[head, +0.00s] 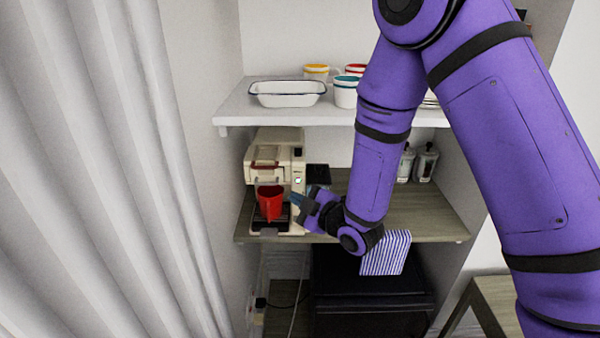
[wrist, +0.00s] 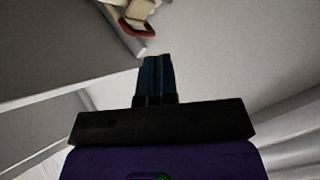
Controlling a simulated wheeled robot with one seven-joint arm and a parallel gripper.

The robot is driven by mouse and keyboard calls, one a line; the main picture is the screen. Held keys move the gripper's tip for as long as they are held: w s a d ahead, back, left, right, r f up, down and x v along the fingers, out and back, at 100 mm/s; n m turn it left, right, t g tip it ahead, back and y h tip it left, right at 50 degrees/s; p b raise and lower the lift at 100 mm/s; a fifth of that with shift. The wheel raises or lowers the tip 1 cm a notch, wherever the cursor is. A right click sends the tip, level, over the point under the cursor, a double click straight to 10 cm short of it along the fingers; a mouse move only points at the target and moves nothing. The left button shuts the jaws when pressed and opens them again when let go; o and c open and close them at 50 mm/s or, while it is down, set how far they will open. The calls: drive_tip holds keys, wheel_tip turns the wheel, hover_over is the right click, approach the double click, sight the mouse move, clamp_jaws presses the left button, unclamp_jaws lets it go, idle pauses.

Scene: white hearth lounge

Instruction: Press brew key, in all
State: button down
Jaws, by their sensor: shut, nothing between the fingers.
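A cream coffee machine (head: 275,150) stands on the lower wooden shelf in the head view. A red cup (head: 270,202) sits under the machine's spout. My gripper (head: 294,199) is shut and empty, its dark blue fingertips just right of the cup and below the green spot. I cannot tell whether the tips touch the machine. In the wrist view the closed fingers (wrist: 154,72) point up the picture, and the key is not seen there.
The upper white shelf (head: 235,107) holds a white tray (head: 288,95) and several cups (head: 346,94). Jars (head: 426,163) stand at the right of the lower shelf (head: 440,215). A white curtain (head: 90,170) fills the left.

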sight(298, 171)
drive_tip(key=shift+w+d, duration=0.15)
drive_tip(key=shift+w, duration=4.25)
drive_tip(key=shift+w, duration=0.1)
drive_tip(key=shift+w, duration=0.3)
drive_tip(key=shift+w, duration=0.4)
drive_tip(key=shift+s, duration=0.85)
